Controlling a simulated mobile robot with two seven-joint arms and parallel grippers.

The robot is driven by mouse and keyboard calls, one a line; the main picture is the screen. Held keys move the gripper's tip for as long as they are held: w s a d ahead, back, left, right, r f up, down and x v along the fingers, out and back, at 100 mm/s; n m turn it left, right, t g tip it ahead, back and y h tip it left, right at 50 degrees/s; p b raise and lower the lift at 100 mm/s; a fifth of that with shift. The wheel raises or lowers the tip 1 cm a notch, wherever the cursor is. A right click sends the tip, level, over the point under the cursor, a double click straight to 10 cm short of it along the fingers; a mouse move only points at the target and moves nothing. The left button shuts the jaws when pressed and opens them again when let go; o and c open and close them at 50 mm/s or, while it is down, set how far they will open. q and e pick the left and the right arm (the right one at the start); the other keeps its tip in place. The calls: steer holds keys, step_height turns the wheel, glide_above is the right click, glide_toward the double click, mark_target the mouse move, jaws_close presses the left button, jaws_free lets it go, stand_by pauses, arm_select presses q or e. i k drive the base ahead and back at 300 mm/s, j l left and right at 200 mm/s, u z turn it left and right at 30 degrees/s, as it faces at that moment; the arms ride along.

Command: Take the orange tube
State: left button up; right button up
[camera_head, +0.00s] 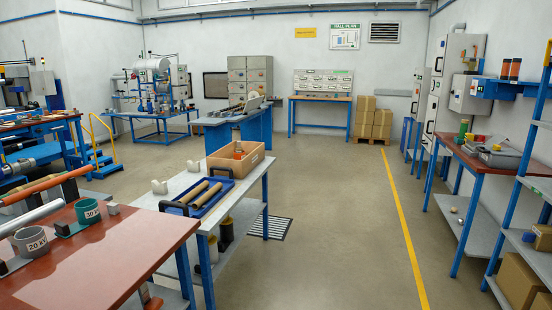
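A long orange tube (45,185) lies at the left edge of the view, above the near red-topped table (110,257). It slants up to the right, and its left end is cut off by the picture edge. A pale grey tube (32,217) lies in front of it, roughly parallel. What holds up the orange tube is only partly seen. Neither of my grippers shows in this view.
A metal-topped table (180,183) holds a blue tray (207,197) and a wooden box (258,158). Open floor (340,215) lies right of it; a red bench (478,161) lines the right wall.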

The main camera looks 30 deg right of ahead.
mark_target(236, 156)
steer(key=i+l+z, duration=0.15)
steer(key=i+l, duration=0.15)
steer(key=i+l+z, duration=0.15)
steer(key=i, duration=0.35)
steer(key=i+l+z, duration=0.15)
steer(key=i, duration=0.3)
steer(key=i+l, duration=0.2)
steer(key=i, duration=0.15)
steer(key=i+l, duration=0.2)
steer(key=i, duration=0.2)
steer(key=i+l, duration=0.2)
steer(key=i, duration=0.15)
steer(key=i+l+u, duration=0.1)
steer(key=u, duration=0.3)
steer(key=i+l+u, duration=0.1)
steer(key=l+u, duration=0.25)
steer(key=i+l+u, duration=0.15)
steer(key=l, duration=0.15)
steer(key=l+u, duration=0.15)
steer(key=l, duration=0.15)
steer(key=i+l+u, duration=0.15)
steer(key=l, duration=0.2)
steer(key=l+u, duration=0.25)
steer(key=l, duration=0.85)
steer(key=i+l, duration=0.1)
steer(key=l, duration=1)
steer(key=i+l+u, duration=0.1)
steer(key=l, duration=1.05)
